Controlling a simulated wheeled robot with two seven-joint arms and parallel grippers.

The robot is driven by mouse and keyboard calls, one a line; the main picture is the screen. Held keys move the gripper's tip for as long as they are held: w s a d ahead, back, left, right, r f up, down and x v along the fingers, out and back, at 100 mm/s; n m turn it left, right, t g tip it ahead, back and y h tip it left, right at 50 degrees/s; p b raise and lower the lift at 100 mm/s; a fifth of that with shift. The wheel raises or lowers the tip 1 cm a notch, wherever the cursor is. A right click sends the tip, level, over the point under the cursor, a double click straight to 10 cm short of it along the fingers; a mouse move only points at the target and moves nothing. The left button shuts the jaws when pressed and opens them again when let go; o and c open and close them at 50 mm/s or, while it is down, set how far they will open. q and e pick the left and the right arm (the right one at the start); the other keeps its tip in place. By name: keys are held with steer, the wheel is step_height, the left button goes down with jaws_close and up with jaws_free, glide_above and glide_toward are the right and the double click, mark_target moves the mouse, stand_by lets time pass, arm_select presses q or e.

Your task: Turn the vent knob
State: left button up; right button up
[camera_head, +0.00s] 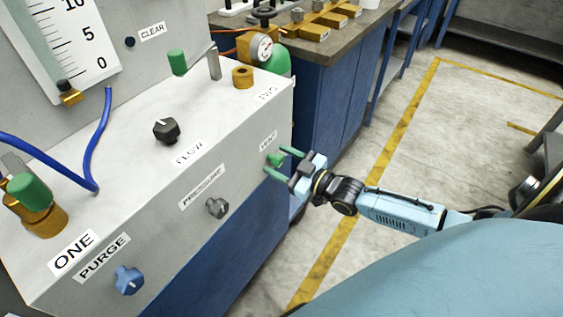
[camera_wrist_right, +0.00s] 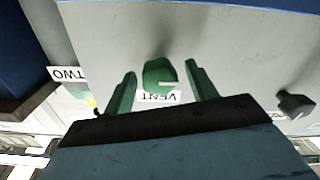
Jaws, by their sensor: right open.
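The green vent knob (camera_head: 274,160) sits on the front face of the grey panel box, just below the VENT label (camera_head: 268,141). My right gripper (camera_head: 278,162) is open at the knob, with one green finger above it and one below in the head view. In the right wrist view the knob (camera_wrist_right: 159,76) lies between the two spread fingers (camera_wrist_right: 160,88), with a gap on each side. The VENT label (camera_wrist_right: 158,97) shows upside down there, partly covered by the knob. I cannot tell how deep the fingers reach around the knob. My left gripper is not in view.
The grey pressure knob (camera_head: 217,208) and blue purge knob (camera_head: 129,280) are on the same face. A black flow knob (camera_head: 166,130) and a green-handled valve (camera_head: 178,62) are on top. A workbench (camera_head: 340,50) stands behind. The floor at right is clear.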

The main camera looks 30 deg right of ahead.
steer(key=c, duration=1)
